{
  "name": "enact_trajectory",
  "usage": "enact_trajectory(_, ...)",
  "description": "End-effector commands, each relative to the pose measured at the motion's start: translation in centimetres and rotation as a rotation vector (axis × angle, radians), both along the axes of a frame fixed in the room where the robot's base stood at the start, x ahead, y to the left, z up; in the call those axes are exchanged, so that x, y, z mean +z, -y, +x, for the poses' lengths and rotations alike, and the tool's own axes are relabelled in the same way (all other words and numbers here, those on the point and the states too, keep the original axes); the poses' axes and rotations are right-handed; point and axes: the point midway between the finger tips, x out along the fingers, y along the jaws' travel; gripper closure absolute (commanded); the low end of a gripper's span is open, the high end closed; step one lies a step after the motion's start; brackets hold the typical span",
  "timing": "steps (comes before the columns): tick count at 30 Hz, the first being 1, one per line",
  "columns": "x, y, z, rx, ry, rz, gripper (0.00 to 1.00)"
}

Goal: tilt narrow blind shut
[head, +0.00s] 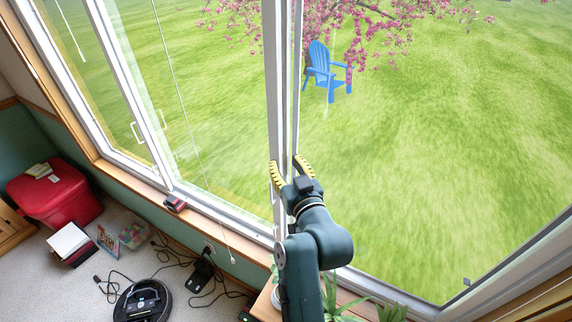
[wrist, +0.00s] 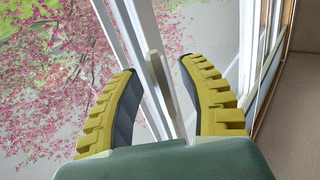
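No slats of a blind show in either view, so I cannot tell how the narrow blind is tilted. A thin pale cord or wand (head: 185,108) hangs in front of the left window and ends in a small knob (head: 232,260). My gripper (head: 291,164) is raised in front of the white window post (head: 281,80), with its yellow-padded fingers spread. In the wrist view, the open fingers (wrist: 155,75) stand either side of a short greyish bar (wrist: 158,78) near the white post. I cannot tell what the bar is or whether a finger touches it.
A white window handle (head: 150,130) is at the left. Below the sill are a red bin (head: 55,190), a robot vacuum (head: 143,301), cables and small boxes. Green plants (head: 335,298) stand beside my arm. A blue chair (head: 326,72) is outside on grass.

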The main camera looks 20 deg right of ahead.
Motion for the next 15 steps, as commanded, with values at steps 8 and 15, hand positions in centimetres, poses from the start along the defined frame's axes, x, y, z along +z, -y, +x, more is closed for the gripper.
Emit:
enact_trajectory(8,0.0,-0.1,-0.8,0.000,0.001,0.000,0.59)
enact_trajectory(15,-0.1,-0.3,-6.2,-0.002,0.000,0.000,0.59)
